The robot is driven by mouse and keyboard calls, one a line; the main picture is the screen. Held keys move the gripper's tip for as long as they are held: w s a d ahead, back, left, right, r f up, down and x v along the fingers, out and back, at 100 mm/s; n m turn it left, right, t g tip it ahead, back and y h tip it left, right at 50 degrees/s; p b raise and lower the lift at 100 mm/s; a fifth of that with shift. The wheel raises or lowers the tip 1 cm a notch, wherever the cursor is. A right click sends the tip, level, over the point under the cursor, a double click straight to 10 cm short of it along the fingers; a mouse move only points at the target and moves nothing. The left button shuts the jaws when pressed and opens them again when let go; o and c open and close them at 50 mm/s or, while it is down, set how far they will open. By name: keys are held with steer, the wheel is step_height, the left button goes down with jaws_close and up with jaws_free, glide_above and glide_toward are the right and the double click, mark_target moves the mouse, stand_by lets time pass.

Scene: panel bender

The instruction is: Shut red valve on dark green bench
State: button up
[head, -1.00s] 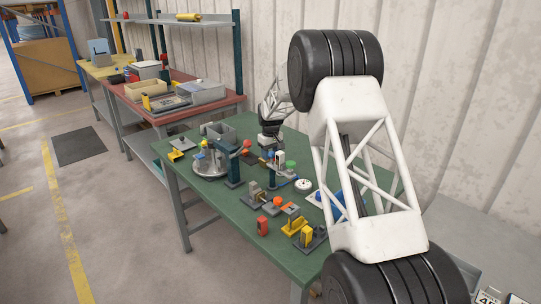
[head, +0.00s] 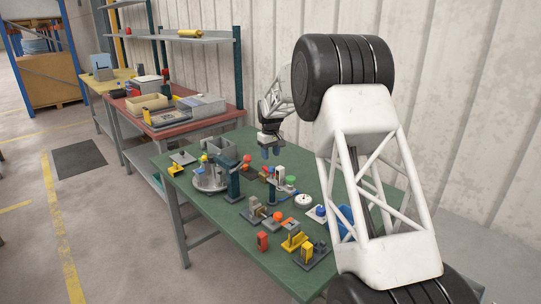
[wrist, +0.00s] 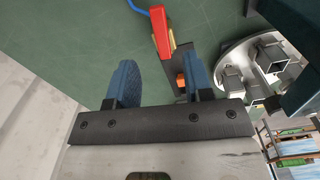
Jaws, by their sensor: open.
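A red lever-like part (wrist: 160,32), which looks like the red valve, stands on a dark base with a yellow piece beside it in the wrist view. It sits beyond my gripper's fingertips. A small red part (head: 264,170) below my gripper in the head view may be the same valve, but it is too small to be sure. My gripper (wrist: 162,75) is open and empty, with blue fingers pointing toward the bench. It also shows in the head view (head: 270,153), above the far part of the dark green bench (head: 210,219).
A round grey fixture (wrist: 268,65) stands right of my gripper in the wrist view. A blue hose (wrist: 140,11) runs by the red part. Several small fixtures crowd the bench, including a dark green post (head: 234,185) and a white disc (head: 304,201). A wall closes the far side.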

steer(key=c, duration=0.4)
steer(key=shift+w+d+m, duration=0.2)
steer(key=shift+d+m, duration=0.05)
steer(key=shift+m, duration=0.15)
steer(key=c, duration=0.5)
steer(key=shift+w+d+r+m, duration=0.1)
steer(key=shift+w+d+m, duration=0.35)
steer(key=shift+m, duration=0.65)
jaws_close()
steer(key=w+d+r+m+g+y, duration=0.2)
steer(key=w+d+m, duration=0.3)
steer(key=m, duration=1)
steer(key=shift+d+g+y, duration=0.3)
steer(key=shift+d+y, duration=0.5)
steer(key=shift+d, duration=0.45)
steer(key=shift+r, duration=0.1)
